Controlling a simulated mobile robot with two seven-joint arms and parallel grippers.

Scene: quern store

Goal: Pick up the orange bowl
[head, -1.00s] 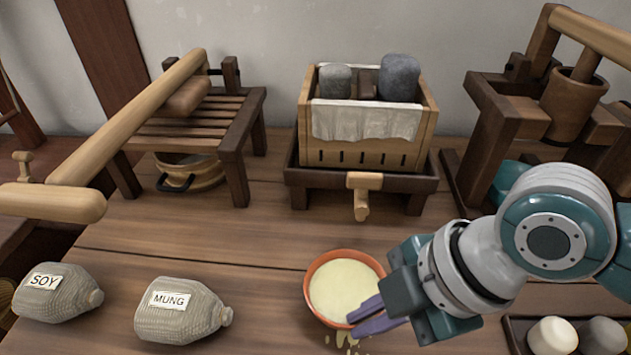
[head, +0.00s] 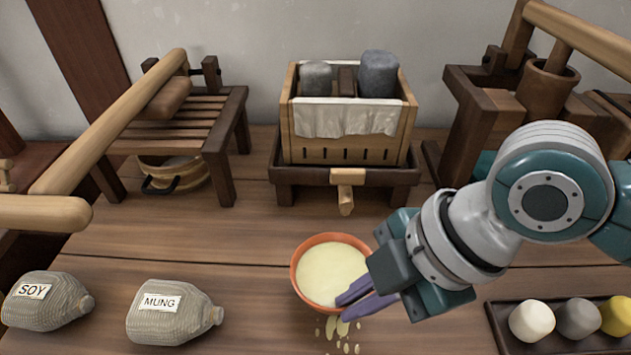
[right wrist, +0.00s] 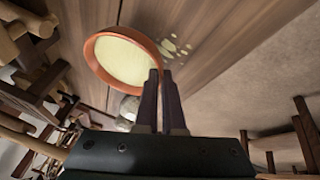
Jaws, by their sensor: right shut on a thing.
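The orange bowl (head: 297,281), holding a pale cream-yellow mash, sits on the wooden table in the middle front of the head view. My right gripper (head: 352,296) reaches in from the right with its purple fingers at the bowl's lower right rim. In the right wrist view the bowl (right wrist: 91,58) lies just beyond the fingers (right wrist: 160,76), which are close together at its rim. They are shut on the rim. I cannot tell any gap between bowl and table. My left gripper is out of view.
Pale drops (head: 342,328) are spilled in front of the bowl. Sacks labelled SOY (head: 47,300) and MUNG (head: 172,313) lie to the left. A wooden press box (head: 345,150) stands behind. A dark tray (head: 507,338) with several coloured lumps is at the right front.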

